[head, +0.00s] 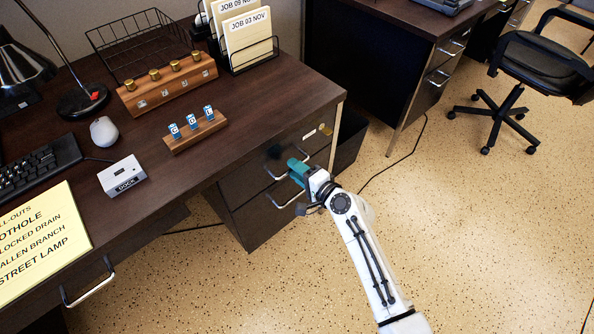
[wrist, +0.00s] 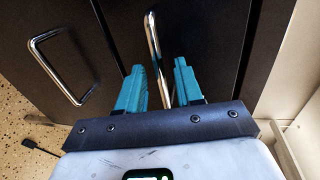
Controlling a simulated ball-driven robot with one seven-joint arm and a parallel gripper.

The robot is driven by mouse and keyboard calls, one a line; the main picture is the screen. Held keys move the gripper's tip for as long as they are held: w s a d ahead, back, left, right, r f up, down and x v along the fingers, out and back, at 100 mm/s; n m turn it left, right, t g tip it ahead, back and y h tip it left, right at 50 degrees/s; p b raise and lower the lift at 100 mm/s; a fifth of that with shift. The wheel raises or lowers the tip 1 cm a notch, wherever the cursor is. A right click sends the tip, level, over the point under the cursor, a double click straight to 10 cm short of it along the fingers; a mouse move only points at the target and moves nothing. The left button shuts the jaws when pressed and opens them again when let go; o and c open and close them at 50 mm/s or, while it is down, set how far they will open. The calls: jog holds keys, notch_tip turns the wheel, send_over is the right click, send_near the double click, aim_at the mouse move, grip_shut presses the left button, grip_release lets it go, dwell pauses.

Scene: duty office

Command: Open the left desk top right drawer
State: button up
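The left desk (head: 262,105) has a dark right pedestal with a top drawer (head: 318,141) that looks closed. Its bar handle (head: 270,172) is partly hidden by my gripper in the head view. My gripper (head: 294,168) has teal fingers and is at the top drawer's front. In the wrist view my gripper (wrist: 159,68) is open, with one finger on each side of the chrome top handle (wrist: 154,48). Gaps show between the bar and the fingers. The lower drawer's handle (wrist: 58,66) is to the left in the wrist view, and shows below in the head view (head: 285,200).
A dark bin (head: 350,138) stands beside the pedestal at the right. A second desk (head: 385,40) and an office chair (head: 540,65) are farther back. A cable (head: 395,160) lies on the speckled floor (head: 470,215), which is otherwise open in front of the drawers.

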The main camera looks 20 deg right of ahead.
jog(key=shift+w, duration=0.1)
jog(key=shift+c, duration=0.2)
grip_shut()
dwell(1.3)
